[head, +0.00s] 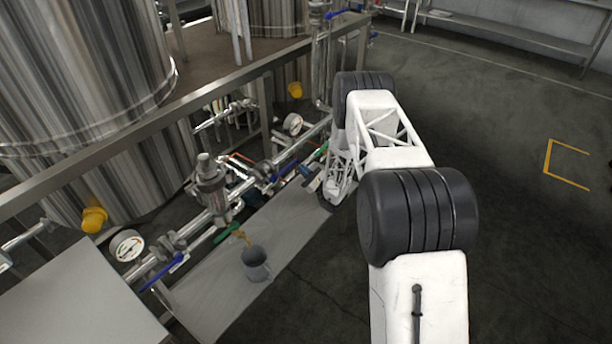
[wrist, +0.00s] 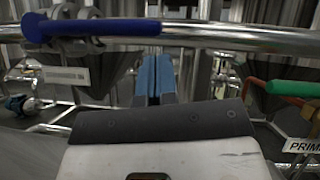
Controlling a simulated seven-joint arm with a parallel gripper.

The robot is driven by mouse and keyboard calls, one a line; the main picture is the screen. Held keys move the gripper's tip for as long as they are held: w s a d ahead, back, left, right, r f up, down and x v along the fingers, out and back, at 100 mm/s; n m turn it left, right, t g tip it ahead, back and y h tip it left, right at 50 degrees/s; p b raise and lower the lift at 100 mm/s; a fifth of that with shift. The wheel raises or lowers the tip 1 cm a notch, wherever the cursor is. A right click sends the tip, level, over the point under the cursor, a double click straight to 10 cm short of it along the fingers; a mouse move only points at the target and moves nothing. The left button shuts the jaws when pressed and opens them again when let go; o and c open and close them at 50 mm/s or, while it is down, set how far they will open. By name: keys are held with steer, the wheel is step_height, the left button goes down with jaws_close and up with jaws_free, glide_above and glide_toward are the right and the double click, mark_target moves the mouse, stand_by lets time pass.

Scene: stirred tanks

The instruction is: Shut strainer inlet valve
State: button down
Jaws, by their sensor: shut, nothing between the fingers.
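My gripper (wrist: 155,78) has blue fingertips together and empty, just below a horizontal steel pipe in the wrist view. A blue valve lever (wrist: 92,28) lies along that pipe, to the upper left of the fingertips and apart from them. A label tag (wrist: 65,75) hangs under it, too small to read. In the head view my arm reaches to the pipe run, and its end is partly hidden. A steel vertical body like a strainer (head: 212,190) stands on the pipe. A blue lever (head: 165,272) is at its lower left. I cannot tell which lever is the strainer inlet valve.
A green lever (wrist: 290,88) is at the right in the wrist view, above a tag (wrist: 303,146) reading "PRIM". The floor at right is open.

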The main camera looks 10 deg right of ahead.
steer(key=shift+a+r, duration=0.25)
steer(key=shift+r, duration=0.55)
steer(key=shift+r+n, duration=0.15)
steer(key=shift+n, duration=0.25)
step_height(320, 180, up, 12)
steer(key=s+a+f+n+g, duration=0.1)
steer(key=s+a+n+g, duration=0.1)
steer(key=n+g, duration=1.1)
steer(key=s+a+r+n+t+h, duration=0.1)
steer(key=s+a+r+n+h, duration=0.2)
steer(key=s+a+r+n, duration=0.2)
steer(key=shift+s+a+r+n+t, duration=0.35)
steer(key=shift+s+a+n, duration=0.25)
steer(key=shift+n, duration=1.3)
